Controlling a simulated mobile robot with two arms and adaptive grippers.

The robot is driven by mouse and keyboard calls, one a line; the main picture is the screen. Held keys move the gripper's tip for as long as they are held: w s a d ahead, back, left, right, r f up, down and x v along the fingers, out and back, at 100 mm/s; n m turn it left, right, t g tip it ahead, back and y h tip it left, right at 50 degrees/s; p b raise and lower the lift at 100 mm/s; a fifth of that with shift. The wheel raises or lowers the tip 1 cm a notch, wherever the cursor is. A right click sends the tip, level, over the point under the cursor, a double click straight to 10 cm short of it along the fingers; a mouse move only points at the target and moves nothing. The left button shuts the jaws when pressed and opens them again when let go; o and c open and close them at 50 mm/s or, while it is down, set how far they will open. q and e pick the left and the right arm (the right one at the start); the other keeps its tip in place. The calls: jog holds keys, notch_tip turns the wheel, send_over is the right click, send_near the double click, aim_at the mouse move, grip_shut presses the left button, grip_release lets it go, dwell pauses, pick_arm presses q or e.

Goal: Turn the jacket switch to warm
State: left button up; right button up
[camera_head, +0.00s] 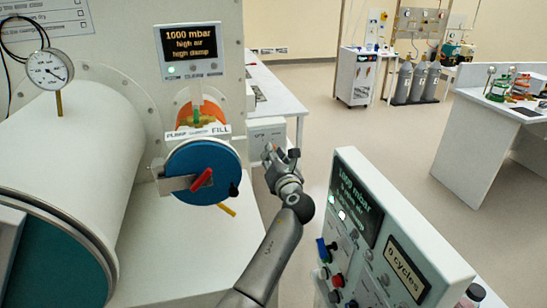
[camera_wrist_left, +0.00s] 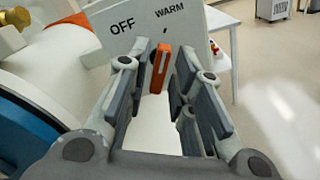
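The jacket switch is an orange lever (camera_wrist_left: 160,68) on a white panel (camera_wrist_left: 200,38) marked OFF and WARM, seen in the left wrist view. The lever stands nearly upright in the picture, below the two words; I cannot tell exactly which mark it points at. My left gripper (camera_wrist_left: 156,76) is open, with its fingers on either side of the lever. I cannot tell whether they touch it. My right gripper is not in view.
A large white cylinder (camera_head: 75,140) fills the left.

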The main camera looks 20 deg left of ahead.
pick_arm(q)
grip_shut()
jog(key=shift+n, duration=2.9)
jog(key=shift+o, duration=1.9)
grip_release()
